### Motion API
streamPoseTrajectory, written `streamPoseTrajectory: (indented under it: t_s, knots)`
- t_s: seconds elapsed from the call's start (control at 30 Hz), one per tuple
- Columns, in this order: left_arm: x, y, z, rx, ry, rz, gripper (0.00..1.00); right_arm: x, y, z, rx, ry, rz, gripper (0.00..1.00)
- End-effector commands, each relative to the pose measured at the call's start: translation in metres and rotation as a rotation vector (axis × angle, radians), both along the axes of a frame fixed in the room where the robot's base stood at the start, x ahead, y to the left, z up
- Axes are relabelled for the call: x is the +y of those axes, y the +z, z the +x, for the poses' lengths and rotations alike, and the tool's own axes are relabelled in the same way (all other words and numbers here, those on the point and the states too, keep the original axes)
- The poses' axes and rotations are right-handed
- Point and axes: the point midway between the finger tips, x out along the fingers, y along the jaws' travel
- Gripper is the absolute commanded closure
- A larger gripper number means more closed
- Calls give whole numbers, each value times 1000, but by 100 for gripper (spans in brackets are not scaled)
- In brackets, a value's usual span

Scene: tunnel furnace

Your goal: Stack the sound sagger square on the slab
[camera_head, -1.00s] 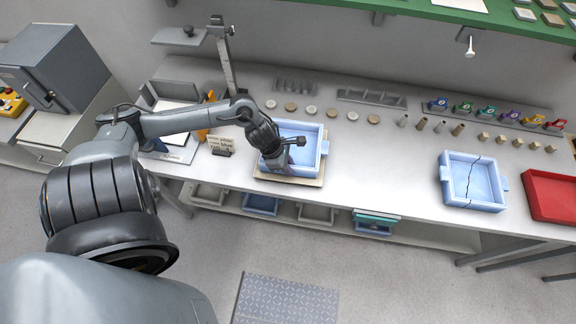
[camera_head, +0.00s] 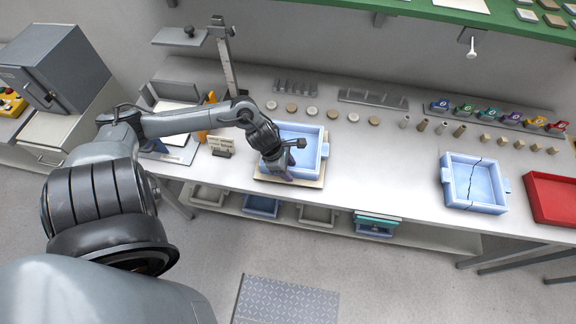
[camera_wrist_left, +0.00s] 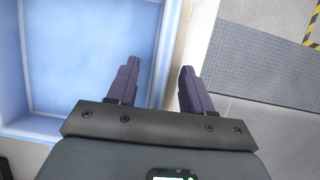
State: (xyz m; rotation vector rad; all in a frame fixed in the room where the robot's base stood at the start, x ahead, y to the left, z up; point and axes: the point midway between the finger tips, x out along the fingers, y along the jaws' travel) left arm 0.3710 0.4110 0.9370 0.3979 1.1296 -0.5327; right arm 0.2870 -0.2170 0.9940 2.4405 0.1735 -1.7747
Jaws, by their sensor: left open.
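The sound sagger (camera_head: 313,133), a light blue square tray with no crack in view, sits on the beige slab (camera_head: 318,182) on the bench. My left gripper (camera_head: 281,169) is at its near wall. In the left wrist view my left gripper (camera_wrist_left: 160,68) is open, with one dark finger on the inner side of the sagger's wall (camera_wrist_left: 166,30) and the other on the outer side. The fingers look apart from the wall. The arm hides part of the sagger and slab. A second light blue sagger (camera_head: 485,186) at the right has a dark crack. My right gripper is out of view.
A red tray (camera_head: 552,197) stands right of the cracked sagger. Round discs (camera_head: 312,110), small cylinders (camera_head: 422,125) and coloured items (camera_head: 487,113) line the back. A small sign (camera_head: 220,147) stands left of the slab. The bench between the two saggers is clear.

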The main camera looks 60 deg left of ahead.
Motion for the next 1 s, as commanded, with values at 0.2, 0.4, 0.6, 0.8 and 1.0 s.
streamPoseTrajectory:
  t_s: [0.2, 0.4, 0.6, 0.8, 1.0]
  knots:
    - [3, 12, -3, -2, -1, 3, 49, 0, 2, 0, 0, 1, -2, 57]
    - [8, 39, -13, -3, -2, 3, 49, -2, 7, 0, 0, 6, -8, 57]
    - [14, 67, -23, -3, 0, 1, 49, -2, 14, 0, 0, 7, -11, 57]
    - [18, 90, -29, -6, 0, 0, 49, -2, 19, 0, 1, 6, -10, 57]
    - [21, 100, -33, -6, 0, 1, 49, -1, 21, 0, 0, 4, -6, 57]
